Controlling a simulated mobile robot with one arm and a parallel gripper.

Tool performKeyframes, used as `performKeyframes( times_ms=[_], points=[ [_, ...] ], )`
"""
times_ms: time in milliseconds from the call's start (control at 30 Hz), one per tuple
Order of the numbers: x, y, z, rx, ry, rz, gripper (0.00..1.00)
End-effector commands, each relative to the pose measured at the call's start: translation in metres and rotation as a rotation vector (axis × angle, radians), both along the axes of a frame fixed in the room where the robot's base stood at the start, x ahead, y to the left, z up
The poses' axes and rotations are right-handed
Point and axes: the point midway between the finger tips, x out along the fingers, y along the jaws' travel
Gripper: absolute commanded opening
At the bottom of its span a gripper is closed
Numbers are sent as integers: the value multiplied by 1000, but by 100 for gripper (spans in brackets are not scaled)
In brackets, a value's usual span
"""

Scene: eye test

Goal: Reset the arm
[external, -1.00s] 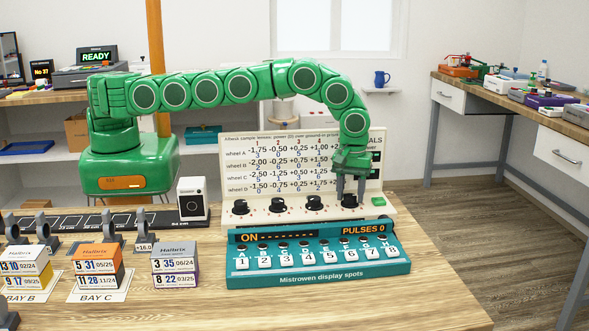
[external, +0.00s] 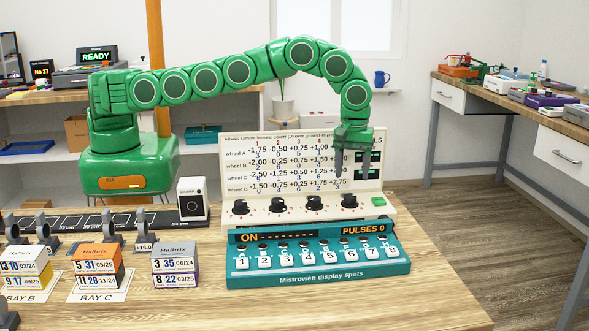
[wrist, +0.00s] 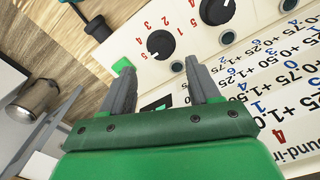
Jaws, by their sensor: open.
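My gripper (external: 352,166) is open and empty, fingers pointing down in the external view. It is raised above the rightmost black knob (external: 349,201) of the cream chart panel (external: 228,168), apart from it, in front of the panel's right part. In the wrist view the two grey fingers (wrist: 160,70) stand spread with nothing between the tips. That knob (wrist: 160,43) shows beyond them, its pointer visible, beside a green button (wrist: 122,66). My green arm arches over from its base at the left.
A teal box (external: 318,278) with numbered keys stands before the panel, its display reading ON and PULSES 0. Halbrix boxes (external: 175,266) and lens holders (external: 145,231) occupy the table's left. The front right of the wooden table (external: 430,300) is clear.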

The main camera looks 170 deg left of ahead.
Motion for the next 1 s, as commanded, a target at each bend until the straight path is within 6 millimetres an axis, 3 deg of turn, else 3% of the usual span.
performKeyframes(
  times_ms=[167, 767, 867, 1000],
  points=[
    [-1, -1, 11, -4, 2, 1, 61],
    [2, -2, 11, -5, -1, -5, 61],
    [14, -8, 14, -13, -18, -38, 61],
    [52, -29, 23, -36, -69, -147, 61]
  ],
)
